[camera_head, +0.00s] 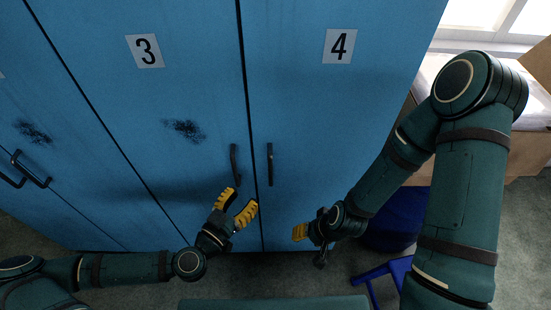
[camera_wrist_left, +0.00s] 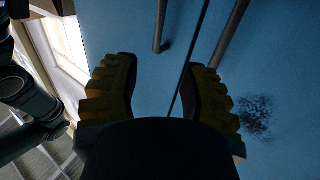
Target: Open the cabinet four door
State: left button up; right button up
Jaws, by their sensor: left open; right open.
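The cabinet four door (camera_head: 335,120) is a blue panel with a white "4" label (camera_head: 339,46), and it is shut. Its dark vertical handle (camera_head: 270,164) is near its left edge. In the left wrist view this handle (camera_wrist_left: 159,25) shows beyond and between my fingers. My left gripper (camera_head: 238,203) is open and empty, below the cabinet three handle (camera_head: 234,164) and left of the cabinet four handle, apart from it. My left gripper's yellow fingers also show in the left wrist view (camera_wrist_left: 162,70). My right gripper (camera_head: 298,232) is low in front of door four, holding nothing visible; its jaw gap is hard to see.
The shut cabinet three door (camera_head: 175,95) adjoins on the left, and another handle (camera_head: 30,169) is further left. A blue stool (camera_head: 395,225) stands on the floor right of the cabinet, partly behind my right arm. Cardboard boxes are at the right by a window.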

pick_arm(q)
jog(key=shift+b+x, duration=4.15)
jog(key=shift+x, duration=2.6)
jog(key=shift+s, duration=0.1)
grip_shut()
